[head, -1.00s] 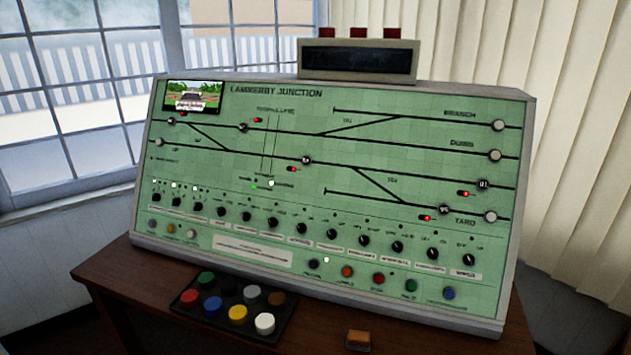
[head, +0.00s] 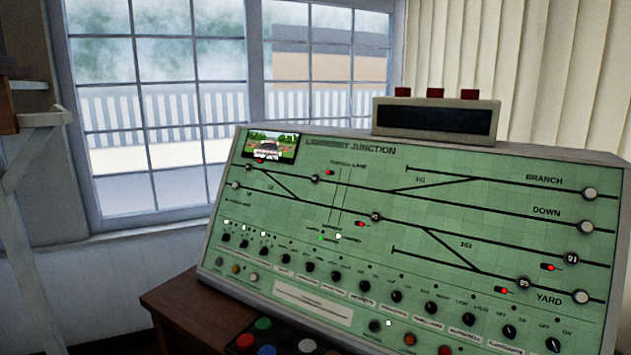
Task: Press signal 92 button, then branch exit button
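The green signal panel (head: 400,240) stands tilted on the desk. The branch exit button (head: 590,193) is a pale round button at the right end of the line marked BRANCH. Dark round signal buttons sit on the track lines. One is at mid panel (head: 375,216), one on the upper line at left (head: 315,179), and one reads about 91 (head: 571,258). The small numbers are too blurred to tell which is 92. Neither of my grippers is in view.
Similar pale buttons end the DOWN line (head: 587,227) and the YARD line (head: 581,297). A row of black knobs (head: 366,286) runs below. A dark display box (head: 435,118) stands on top. The brown desk (head: 180,300) shows at lower left, with coloured caps at the bottom edge.

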